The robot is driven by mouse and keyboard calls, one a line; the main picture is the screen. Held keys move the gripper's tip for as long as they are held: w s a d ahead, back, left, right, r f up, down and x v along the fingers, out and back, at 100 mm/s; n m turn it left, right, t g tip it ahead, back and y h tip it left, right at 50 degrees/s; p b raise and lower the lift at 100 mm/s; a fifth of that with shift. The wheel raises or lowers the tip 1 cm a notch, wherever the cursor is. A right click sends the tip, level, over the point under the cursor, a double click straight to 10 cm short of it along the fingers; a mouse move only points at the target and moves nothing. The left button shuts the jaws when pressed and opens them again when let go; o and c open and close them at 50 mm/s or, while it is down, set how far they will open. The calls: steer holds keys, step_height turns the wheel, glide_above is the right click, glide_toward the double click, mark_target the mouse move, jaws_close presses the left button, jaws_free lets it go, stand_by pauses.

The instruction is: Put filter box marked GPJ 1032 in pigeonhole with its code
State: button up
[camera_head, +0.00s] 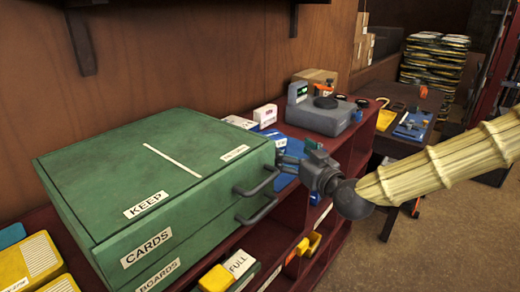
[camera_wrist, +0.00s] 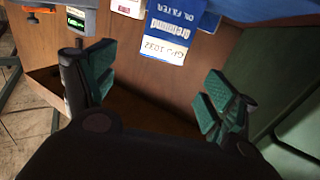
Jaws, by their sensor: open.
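The filter box (camera_wrist: 168,50) is blue and white and shows upside down in the wrist view, with "OIL FILTER" and "GPJ 1032" on its face. In the head view, blue packaging (camera_head: 283,142) shows behind my gripper, partly hidden by it. My gripper (camera_head: 287,164) is beside the right end of the green cabinet, above the red shelf unit. In the wrist view my gripper (camera_wrist: 160,92) has its green-padded fingers wide apart with nothing between them; the box is beyond them. Pigeonholes (camera_head: 318,247) open in the shelf front; their codes cannot be read.
The green drawer cabinet (camera_head: 150,185), with handles sticking out, stands close left of my gripper. A grey device (camera_head: 322,117) and a small white box (camera_head: 265,115) stand on the shelf top.

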mark_target(272, 134)
steer(key=p+x, duration=0.1)
steer(key=x, duration=0.4)
steer(key=shift+w+a+r+p, duration=0.1)
steer(key=shift+a+p, duration=0.2)
steer(key=shift+p, duration=0.05)
steer(key=shift+p+x, duration=0.65)
steer(key=shift+x, duration=0.25)
steer(key=shift+p+x, duration=0.85)
steer(key=shift+x, duration=1)
steer(key=shift+d, duration=0.1)
steer(key=c, duration=1.3)
steer(key=shift+c, duration=0.6)
steer(key=shift+w+r, duration=0.1)
steer(key=shift+r, duration=0.05)
